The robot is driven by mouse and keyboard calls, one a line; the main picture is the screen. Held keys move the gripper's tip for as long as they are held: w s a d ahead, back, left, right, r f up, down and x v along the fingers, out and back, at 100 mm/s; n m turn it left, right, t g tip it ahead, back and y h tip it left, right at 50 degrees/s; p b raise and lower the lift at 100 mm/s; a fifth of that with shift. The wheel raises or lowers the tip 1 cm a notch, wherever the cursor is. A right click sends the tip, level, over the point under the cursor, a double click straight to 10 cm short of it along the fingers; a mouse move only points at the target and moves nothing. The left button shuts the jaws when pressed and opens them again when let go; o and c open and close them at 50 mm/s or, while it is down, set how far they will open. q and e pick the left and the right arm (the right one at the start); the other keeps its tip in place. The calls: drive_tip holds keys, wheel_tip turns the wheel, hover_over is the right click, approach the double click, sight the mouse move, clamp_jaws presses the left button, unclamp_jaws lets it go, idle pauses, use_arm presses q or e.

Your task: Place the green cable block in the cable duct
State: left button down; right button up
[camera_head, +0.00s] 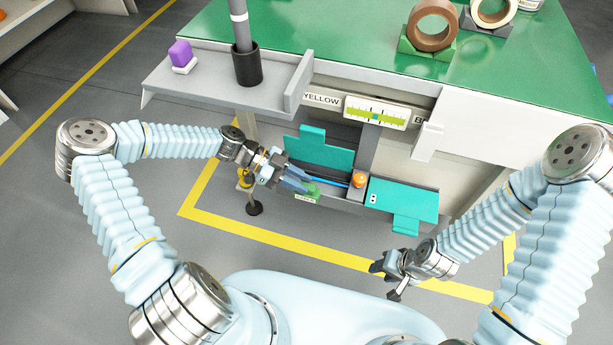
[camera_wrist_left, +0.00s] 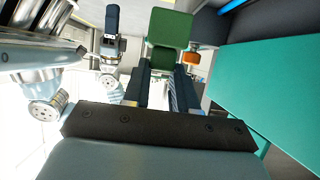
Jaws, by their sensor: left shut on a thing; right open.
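My left gripper (camera_head: 304,184) is shut on the green cable block (camera_wrist_left: 170,28), which shows between and beyond its fingers in the left wrist view. In the head view the green block (camera_head: 313,189) is small and partly hidden by the fingers. It is at the front of a grey, trough-like cable duct (camera_head: 340,192) with a blue cable (camera_head: 328,179) in it. I cannot tell whether the block touches the duct. A teal flap (camera_head: 322,152) stands behind the trough. My right gripper (camera_head: 385,280) is open and empty, above the floor at lower right.
An orange knob (camera_head: 359,179) is at the cable's right end. Another teal flap (camera_head: 405,200) lies to its right. A green-topped bench (camera_head: 340,40) carries tape rolls (camera_head: 433,25). A grey shelf (camera_head: 210,85) with a purple block (camera_head: 180,53) juts out at left.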

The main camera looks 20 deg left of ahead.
use_arm(q)
drive_tip(key=w, duration=0.6)
wheel_tip(320, 180, down, 6)
drive_tip(key=shift+s+d+f, duration=0.1)
drive_tip(key=shift+d+f, duration=0.05)
drive_tip(key=shift+f, duration=0.05)
drive_tip(key=shift+w+f, duration=0.25)
drive_tip(key=shift+f, duration=0.1)
drive_tip(key=c, duration=1.2)
unclamp_jaws()
drive_tip(key=shift+o, duration=0.2)
drive_tip(key=v, duration=1.2)
drive_tip(key=shift+b, duration=0.3)
